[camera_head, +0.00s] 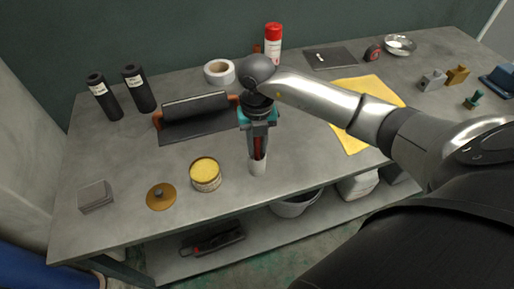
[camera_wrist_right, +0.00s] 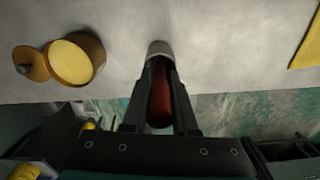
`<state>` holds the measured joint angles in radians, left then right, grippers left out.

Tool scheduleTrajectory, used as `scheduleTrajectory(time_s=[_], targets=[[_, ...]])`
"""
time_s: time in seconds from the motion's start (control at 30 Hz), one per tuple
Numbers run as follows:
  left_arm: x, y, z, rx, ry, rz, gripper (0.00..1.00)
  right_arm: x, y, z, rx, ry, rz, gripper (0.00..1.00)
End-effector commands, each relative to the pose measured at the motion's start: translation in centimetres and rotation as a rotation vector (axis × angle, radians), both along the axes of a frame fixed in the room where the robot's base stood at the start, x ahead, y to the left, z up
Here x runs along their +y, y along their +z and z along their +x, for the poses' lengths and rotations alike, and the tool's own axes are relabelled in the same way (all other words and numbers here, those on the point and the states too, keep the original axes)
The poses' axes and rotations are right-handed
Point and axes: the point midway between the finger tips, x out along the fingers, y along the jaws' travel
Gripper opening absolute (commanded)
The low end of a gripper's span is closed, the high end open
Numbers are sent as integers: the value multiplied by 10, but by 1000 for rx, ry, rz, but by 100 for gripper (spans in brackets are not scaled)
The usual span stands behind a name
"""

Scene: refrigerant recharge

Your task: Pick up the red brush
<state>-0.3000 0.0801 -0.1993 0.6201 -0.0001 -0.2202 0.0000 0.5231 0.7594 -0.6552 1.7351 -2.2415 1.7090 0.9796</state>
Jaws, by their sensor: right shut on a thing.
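The red brush (camera_head: 258,146) is upright between the fingers of my right gripper (camera_head: 258,152), near the front middle of the workbench. In the right wrist view the red brush (camera_wrist_right: 160,100) lies between the two dark fingers of the right gripper (camera_wrist_right: 160,66), which is shut on it. A pale cylinder (camera_head: 257,167) shows just below the fingertips, also in the wrist view (camera_wrist_right: 159,47). I cannot tell whether it is part of the brush or a separate holder. The fingers hide much of the brush. My left gripper is not in view.
A yellow tin (camera_head: 205,174) and a brown lid (camera_head: 160,196) stand left of the gripper on the grey workbench (camera_head: 120,160). A black roll (camera_head: 195,108) lies behind. A yellow cloth (camera_head: 385,90) lies to the right. The bench's front edge is close.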

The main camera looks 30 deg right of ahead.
Motion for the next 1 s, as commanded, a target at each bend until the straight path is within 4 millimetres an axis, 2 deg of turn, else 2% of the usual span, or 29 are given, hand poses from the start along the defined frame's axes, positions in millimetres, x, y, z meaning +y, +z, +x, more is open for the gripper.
scheduleTrajectory(time_s=[0.03, 0.1, 0.67, 0.87, 1.0], targets=[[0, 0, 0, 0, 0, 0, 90, 0, 0, 0, -1, 0, 0, 8], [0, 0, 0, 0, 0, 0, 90, 0, 0, 0, -1, 0, 0, 0], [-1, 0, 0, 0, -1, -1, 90, 0, 2, 0, -1, 0, 0, 0], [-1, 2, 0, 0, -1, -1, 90, 0, 19, 1, -4, 1, 1, 0], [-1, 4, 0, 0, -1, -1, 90, -1, 44, 2, -7, 0, 0, 0]])
